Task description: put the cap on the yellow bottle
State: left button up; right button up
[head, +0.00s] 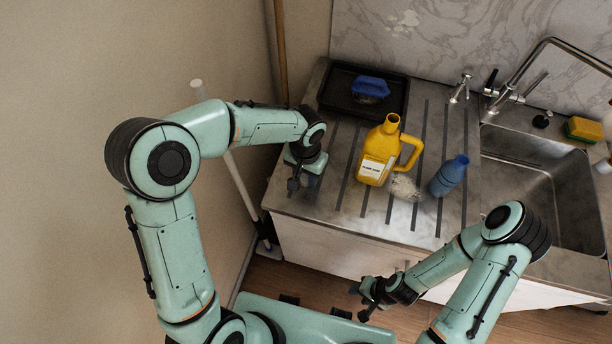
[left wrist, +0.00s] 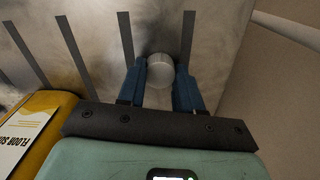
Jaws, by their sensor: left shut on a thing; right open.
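The yellow bottle (head: 379,155) stands upright on the ribbed counter, with its handle on the right and its neck open at the top. In the left wrist view, part of the yellow bottle (left wrist: 38,125) with its white label shows at the left edge. My left gripper (head: 293,184) is left of the bottle, over the counter's left part, pointing down. In the left wrist view, its blue fingers (left wrist: 160,82) are shut on a pale round cap (left wrist: 160,68). The cap cannot be made out in the head view. My right gripper (head: 362,300) is open, in front of the counter.
A blue bottle (head: 449,175) and a pale crumpled sponge or cloth (head: 404,188) are right of the yellow bottle. A dark tray (head: 337,99) with a blue-handled brush (head: 371,87) lies behind. The sink (head: 540,185) is at right. The counter's front left is clear.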

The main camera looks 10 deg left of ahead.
aim_at(306, 178)
pick_arm(q)
jog(key=shift+r, duration=0.1)
notch_tip(306, 178, up, 20)
jog(key=p, duration=0.2)
pick_arm(e)
jog(key=w+r, duration=0.3)
jog(key=shift+f, duration=0.1)
